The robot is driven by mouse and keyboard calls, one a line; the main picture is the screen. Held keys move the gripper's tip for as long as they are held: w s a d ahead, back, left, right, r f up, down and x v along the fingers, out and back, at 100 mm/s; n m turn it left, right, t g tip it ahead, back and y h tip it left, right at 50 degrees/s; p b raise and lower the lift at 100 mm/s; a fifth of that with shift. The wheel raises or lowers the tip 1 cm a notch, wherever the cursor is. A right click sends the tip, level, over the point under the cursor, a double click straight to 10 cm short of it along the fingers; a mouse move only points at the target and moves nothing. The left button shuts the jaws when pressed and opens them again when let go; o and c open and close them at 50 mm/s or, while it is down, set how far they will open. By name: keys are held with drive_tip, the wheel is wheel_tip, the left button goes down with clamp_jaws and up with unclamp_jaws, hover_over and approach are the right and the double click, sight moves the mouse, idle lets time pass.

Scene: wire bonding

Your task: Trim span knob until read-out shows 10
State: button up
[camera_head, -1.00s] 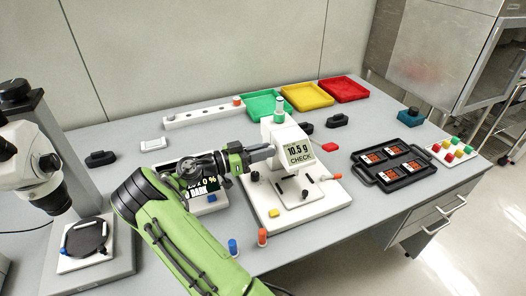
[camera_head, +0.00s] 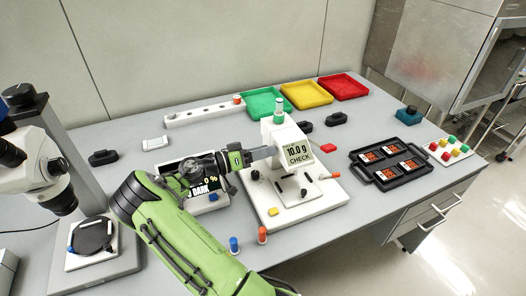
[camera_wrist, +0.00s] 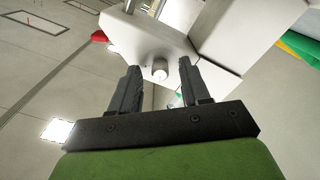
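The white pull-test machine (camera_head: 285,132) stands on a white base, mid-table. Its read-out (camera_head: 299,153) shows "10.0 g" and "CHECK". My gripper (camera_head: 271,152) is level with the left side of its head, fingers pointing at it. In the wrist view, a small pale round knob (camera_wrist: 160,72) stands out from the white housing. My two dark fingers (camera_wrist: 159,65) are apart on either side of it, with a visible gap on both sides. In the head view my gripper hides the knob.
A black tray (camera_head: 392,184) lies right. Green (camera_head: 266,117), yellow and red trays are at the back. A microscope (camera_head: 40,165) stands left.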

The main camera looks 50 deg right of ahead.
drive_tip(key=p+v, duration=0.2)
drive_tip(key=v, duration=1.3)
drive_tip(key=shift+w+a, duration=0.15)
drive_tip(key=shift+a, duration=0.2)
